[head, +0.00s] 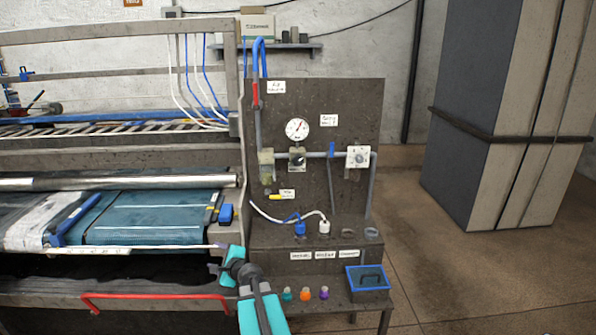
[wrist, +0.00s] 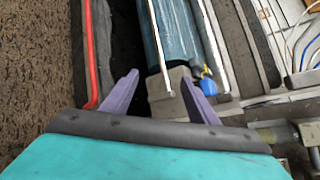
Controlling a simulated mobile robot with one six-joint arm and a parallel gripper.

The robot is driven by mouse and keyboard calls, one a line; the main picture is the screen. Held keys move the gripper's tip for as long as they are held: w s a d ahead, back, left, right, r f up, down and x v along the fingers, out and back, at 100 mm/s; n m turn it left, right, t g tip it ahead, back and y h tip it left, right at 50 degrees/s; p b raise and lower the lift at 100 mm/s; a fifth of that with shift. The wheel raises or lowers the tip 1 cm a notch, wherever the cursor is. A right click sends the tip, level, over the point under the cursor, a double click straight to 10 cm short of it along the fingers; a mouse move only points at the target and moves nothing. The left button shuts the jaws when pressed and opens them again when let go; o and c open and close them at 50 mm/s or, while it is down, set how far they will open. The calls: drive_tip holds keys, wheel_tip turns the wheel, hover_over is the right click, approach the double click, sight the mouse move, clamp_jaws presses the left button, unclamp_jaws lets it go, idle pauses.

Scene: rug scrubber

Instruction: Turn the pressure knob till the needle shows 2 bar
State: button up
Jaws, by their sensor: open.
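A round white pressure gauge (head: 297,129) hangs on the dark panel. Its needle shows, but the scale is too small to read. Below it a dark knob (head: 297,159) sits on a pale block in the grey pipe line. A second white unit with a dial (head: 358,157) sits further right on the pipe; I cannot tell whether it turns. My gripper (head: 218,268) is low and to the left of the panel, well apart from the knob. In the wrist view its two purple fingers (wrist: 157,97) stand wide apart with nothing between them.
The machine with a teal rug (head: 155,217) fills the left. A red rail (head: 150,297) runs along its front. Colored nozzles (head: 305,293) and a blue tray (head: 367,281) stand on the low shelf. Hoses (head: 290,217) lie under the knob.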

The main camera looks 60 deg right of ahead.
drive_tip(key=s+d+r+m+h+p, duration=0.1)
drive_tip(key=s+d+r+m+h, duration=0.25)
drive_tip(key=d+r, duration=0.4)
drive_tip(key=s+d+r+m+h+p, duration=0.1)
drive_tip(key=s+d+r+m+h, duration=0.1)
drive_tip(key=s+d+r+m, duration=0.4)
drive_tip(key=m+g+h+p, duration=0.2)
drive_tip(key=m+g+h, duration=0.1)
drive_tip(key=m+h, duration=0.3)
approach(298, 161)
drive_tip(key=s+a+y, duration=0.1)
drive_tip(key=s+a, duration=0.2)
drive_tip(key=a, duration=0.1)
drive_tip(key=shift+s+d+r+m, duration=0.1)
drive_tip(key=shift+s+r+m, duration=0.1)
drive_tip(key=shift+r+m, duration=0.1)
drive_tip(key=shift+x, duration=6.9)
drive_tip(key=shift+f, duration=0.1)
drive_tip(key=c, duration=1)
drive_tip(key=shift+a, duration=0.35)
drive_tip(key=shift+c, duration=0.2)
drive_tip(key=shift+d, duration=0.25)
